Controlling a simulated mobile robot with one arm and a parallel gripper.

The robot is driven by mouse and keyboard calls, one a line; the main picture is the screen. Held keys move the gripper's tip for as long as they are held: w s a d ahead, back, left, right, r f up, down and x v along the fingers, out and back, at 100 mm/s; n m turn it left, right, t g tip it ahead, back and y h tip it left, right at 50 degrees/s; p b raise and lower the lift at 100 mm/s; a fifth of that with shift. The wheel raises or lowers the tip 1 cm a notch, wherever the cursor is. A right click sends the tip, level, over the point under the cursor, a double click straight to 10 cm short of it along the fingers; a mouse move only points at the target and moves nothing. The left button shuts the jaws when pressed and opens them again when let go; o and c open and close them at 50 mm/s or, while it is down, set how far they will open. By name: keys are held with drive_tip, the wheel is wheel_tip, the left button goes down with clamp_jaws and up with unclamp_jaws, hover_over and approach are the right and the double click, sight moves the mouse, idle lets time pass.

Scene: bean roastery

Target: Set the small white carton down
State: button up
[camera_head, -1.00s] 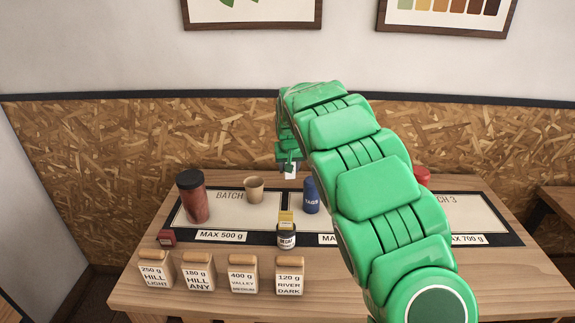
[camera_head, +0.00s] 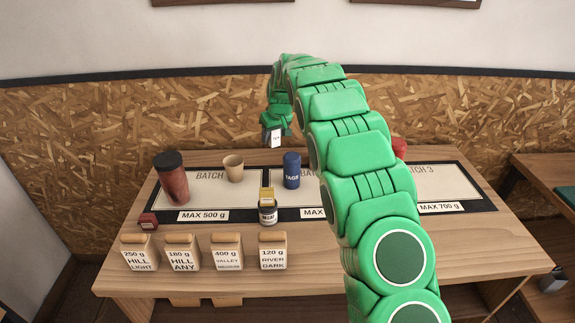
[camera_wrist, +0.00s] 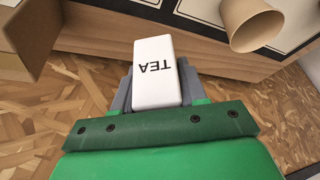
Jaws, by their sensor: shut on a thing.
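The small white carton (camera_wrist: 154,62), marked TEA, is between the grey fingers in the wrist view. My gripper (camera_head: 275,127) is shut on it. In the head view the carton (camera_head: 276,138) shows small below the gripper, in front of the wall panel and beyond the table's back edge in the picture. Its underside is not visible, and I cannot tell its height over the table (camera_head: 335,262). My green arm hides part of the table's middle and right.
On the table stand a dark-lidded red tumbler (camera_head: 172,180), a paper cup (camera_head: 233,168), a blue TAGS tin (camera_head: 292,171) and a small labelled jar (camera_head: 267,212). Several labelled bean containers (camera_head: 186,252) line the front. Bare batch-mat space (camera_head: 208,187) shows between tumbler and cup.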

drive_tip(key=w+d+f+n, duration=0.1)
drive_tip(key=w+d+n, duration=0.1)
drive_tip(key=w+d, duration=0.15)
drive_tip(key=n+y, duration=0.1)
approach(282, 161)
drive_tip(key=shift+x, duration=3)
drive_tip(key=shift+f, duration=0.15)
drive_tip(key=o, duration=1)
drive_tip(key=v, duration=1.2)
drive_tip(key=shift+w+r, duration=0.2)
drive_tip(key=shift+r, duration=0.15)
